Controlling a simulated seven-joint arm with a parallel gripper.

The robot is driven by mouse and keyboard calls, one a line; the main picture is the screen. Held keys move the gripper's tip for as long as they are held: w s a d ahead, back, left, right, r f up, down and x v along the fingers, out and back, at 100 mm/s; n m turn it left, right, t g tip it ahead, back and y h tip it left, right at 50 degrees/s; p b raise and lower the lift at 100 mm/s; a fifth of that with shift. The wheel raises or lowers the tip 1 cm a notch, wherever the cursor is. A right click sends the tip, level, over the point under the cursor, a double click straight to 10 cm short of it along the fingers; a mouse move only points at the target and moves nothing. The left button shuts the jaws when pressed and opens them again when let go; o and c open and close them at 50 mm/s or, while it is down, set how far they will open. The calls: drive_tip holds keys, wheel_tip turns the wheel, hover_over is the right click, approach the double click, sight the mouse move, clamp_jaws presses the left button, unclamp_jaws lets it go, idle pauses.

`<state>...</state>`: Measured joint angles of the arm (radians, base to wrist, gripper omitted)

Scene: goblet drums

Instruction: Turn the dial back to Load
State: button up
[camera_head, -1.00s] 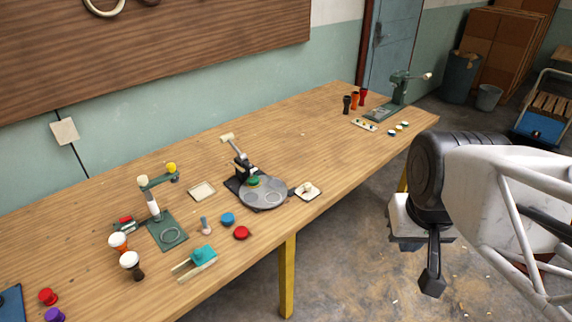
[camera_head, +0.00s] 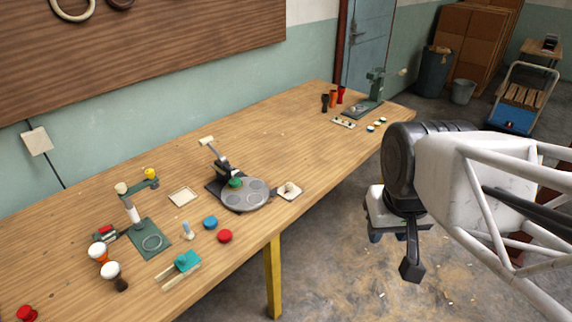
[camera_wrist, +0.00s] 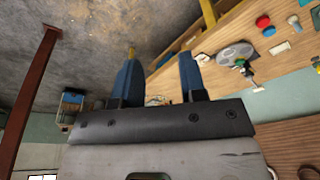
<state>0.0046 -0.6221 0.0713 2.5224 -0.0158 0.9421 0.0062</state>
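A cream square plate with a small pale knob, which looks like the dial (camera_head: 289,191), sits near the table's front edge, just right of the grey round turntable (camera_head: 246,196). Its markings and pointing direction are too small to read. The turntable has a black base with a lever press (camera_head: 217,157) and a green piece (camera_head: 235,183). My gripper (camera_head: 394,254) hangs off the table's front, right of the dial and well apart from it. In the wrist view my gripper (camera_wrist: 159,62) has its two blue fingers apart with nothing between them; the plate also shows there (camera_wrist: 203,58).
Left on the wooden table (camera_head: 290,131) are a green stand (camera_head: 149,239), a blue disc (camera_head: 210,222), a red disc (camera_head: 225,236), a teal block (camera_head: 187,261) and small drums (camera_head: 112,271). Another green press (camera_head: 372,90) stands far right. Floor by the arm is open.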

drive_tip(key=shift+o, duration=1.2)
drive_tip(key=shift+w, duration=0.5)
drive_tip(key=shift+o, duration=0.2)
drive_tip(key=w+a+n+g+h, duration=0.1)
drive_tip(key=w+n, duration=0.4)
drive_tip(key=w, duration=1)
drive_tip(key=shift+a+f, duration=0.15)
drive_tip(key=shift+a, duration=0.45)
drive_tip(key=n+g+h, duration=0.2)
drive_tip(key=n+h, duration=0.1)
drive_tip(key=n, duration=1)
hover_over(289, 184)
drive_tip(key=a, duration=0.3)
wheel_tip(289, 184, down, 24)
drive_tip(key=shift+w+a, duration=0.1)
drive_tip(key=shift+a, duration=0.1)
drive_tip(key=shift+d+x, duration=0.2)
drive_tip(key=shift+x, duration=3.55)
drive_tip(key=shift+w, duration=0.15)
